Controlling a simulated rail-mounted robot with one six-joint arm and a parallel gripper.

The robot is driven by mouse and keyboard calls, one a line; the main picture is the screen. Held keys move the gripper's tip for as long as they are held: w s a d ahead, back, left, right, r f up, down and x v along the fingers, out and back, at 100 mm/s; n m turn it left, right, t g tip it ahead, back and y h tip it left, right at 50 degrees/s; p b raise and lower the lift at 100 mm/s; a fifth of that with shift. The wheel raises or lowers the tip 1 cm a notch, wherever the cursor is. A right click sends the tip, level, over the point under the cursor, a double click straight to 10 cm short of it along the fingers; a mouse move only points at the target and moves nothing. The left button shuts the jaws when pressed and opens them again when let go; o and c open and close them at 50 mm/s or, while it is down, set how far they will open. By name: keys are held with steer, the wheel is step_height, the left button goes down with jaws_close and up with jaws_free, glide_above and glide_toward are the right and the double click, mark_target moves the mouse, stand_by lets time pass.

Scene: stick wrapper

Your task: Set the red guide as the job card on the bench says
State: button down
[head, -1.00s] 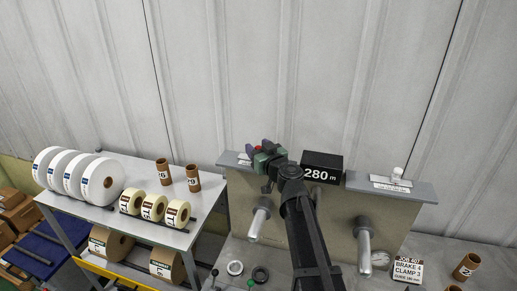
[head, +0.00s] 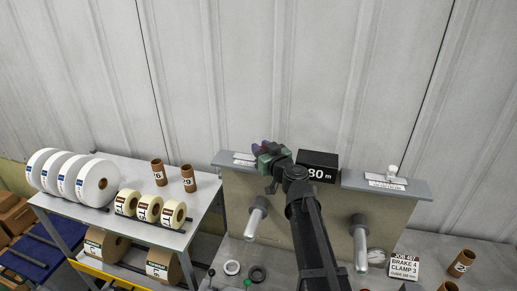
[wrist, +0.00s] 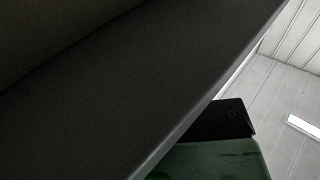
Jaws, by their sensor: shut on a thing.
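The job card (head: 404,268) stands on the bench at the lower right. It reads JOB 407, BRAKE 4, CLAMP 3, with a smaller guide line whose figure I cannot read surely. My gripper (head: 267,149), with green and purplish parts, is at the left part of the grey top rail (head: 421,190), beside a white scale plate (head: 243,158). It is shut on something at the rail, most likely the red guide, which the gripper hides. In the wrist view, a green gripper part (wrist: 215,160) and a black piece (wrist: 222,120) lie beside a large dark surface.
A black counter box (head: 318,165) stands right beside my arm, its first digit covered. Two spindles (head: 256,219) (head: 360,244) jut forward. A gauge (head: 376,257) sits near the card. A rack of rolls (head: 98,183) stands left.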

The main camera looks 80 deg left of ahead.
steer(key=c, duration=0.9)
jaws_free()
steer(key=shift+c, duration=0.2)
steer(key=shift+s+a, duration=0.1)
steer(key=shift+s, duration=0.9)
steer(key=v, duration=1.1)
steer(key=w+d+r+m+t+h+p, duration=0.1)
steer(key=w+d+p, duration=0.3)
steer(key=w, duration=0.7)
steer(key=w+d+m+t+h+p, duration=0.2)
steer(key=w+d+p, duration=0.1)
steer(key=w+d, duration=0.5)
steer(key=w, duration=0.2)
steer(key=shift+w+d+r+m+t+p, duration=0.3)
steer(key=shift+w+d+r+t+p, duration=0.05)
steer(key=shift+d+r+t, duration=0.05)
